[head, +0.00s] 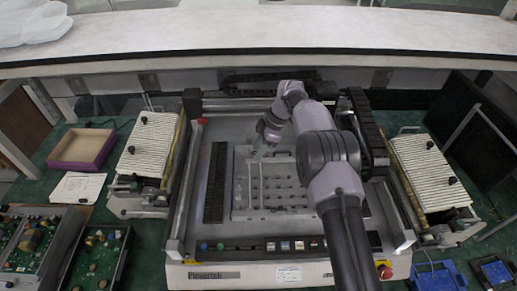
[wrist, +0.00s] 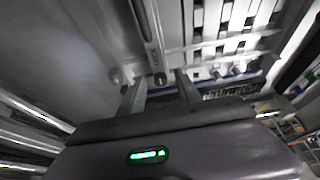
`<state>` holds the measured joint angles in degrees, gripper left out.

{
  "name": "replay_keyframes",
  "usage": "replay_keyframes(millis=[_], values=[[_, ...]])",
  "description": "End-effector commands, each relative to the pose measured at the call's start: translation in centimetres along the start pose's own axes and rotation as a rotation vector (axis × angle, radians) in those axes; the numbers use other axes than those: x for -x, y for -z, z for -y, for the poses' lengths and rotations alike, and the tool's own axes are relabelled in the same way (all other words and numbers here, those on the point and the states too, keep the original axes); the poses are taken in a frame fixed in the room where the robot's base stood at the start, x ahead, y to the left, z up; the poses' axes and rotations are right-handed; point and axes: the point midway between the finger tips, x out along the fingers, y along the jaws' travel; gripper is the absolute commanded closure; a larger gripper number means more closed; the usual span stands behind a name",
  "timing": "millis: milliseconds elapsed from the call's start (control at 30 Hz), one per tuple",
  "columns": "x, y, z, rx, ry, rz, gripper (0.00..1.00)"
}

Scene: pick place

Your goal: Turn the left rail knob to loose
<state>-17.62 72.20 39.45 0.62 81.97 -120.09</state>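My gripper (head: 258,151) is over the upper left of the grey fixture plate (head: 238,213) in the head view. In the wrist view my gripper (wrist: 160,77) has its two fingers apart, with nothing held between them. A small dark knob (wrist: 160,79) shows in the gap between the fingertips, at the end of a slotted rail (wrist: 149,38). It looks like the left rail knob. I cannot tell whether a finger touches it, or read its setting. In the head view the knob is too small to make out.
The machine's frame (head: 185,185) surrounds the plate. Striped racks stand left (head: 150,145) and right (head: 420,172). A white shelf (head: 300,28) crosses the back.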

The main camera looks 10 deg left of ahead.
Motion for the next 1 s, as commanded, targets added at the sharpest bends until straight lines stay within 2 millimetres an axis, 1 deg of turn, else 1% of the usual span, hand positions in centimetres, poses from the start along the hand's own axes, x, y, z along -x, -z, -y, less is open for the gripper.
replay_keyframes(millis=[67,167,267,300,367,400,500,633,700,800,1000], values=[[0.1,0.0,0.0,0.000,0.000,0.000,0.60],[1.2,0.1,-0.1,0.000,-0.002,0.000,0.60],[4.0,0.1,-0.1,0.001,-0.004,0.000,0.60],[5.5,0.1,-0.1,0.000,-0.005,0.000,0.60],[7.6,0.1,-0.1,0.000,-0.004,0.000,0.60],[9.1,0.2,-0.1,0.000,-0.005,0.000,0.60],[12.3,0.1,-0.1,0.000,-0.003,0.000,0.60],[15.5,0.1,-0.1,0.000,-0.003,0.001,0.60],[16.6,0.1,0.0,-0.001,-0.002,0.000,0.60],[17.3,0.0,0.0,-0.001,0.000,0.001,0.60],[17.4,0.0,0.0,0.000,0.000,0.000,0.60]])
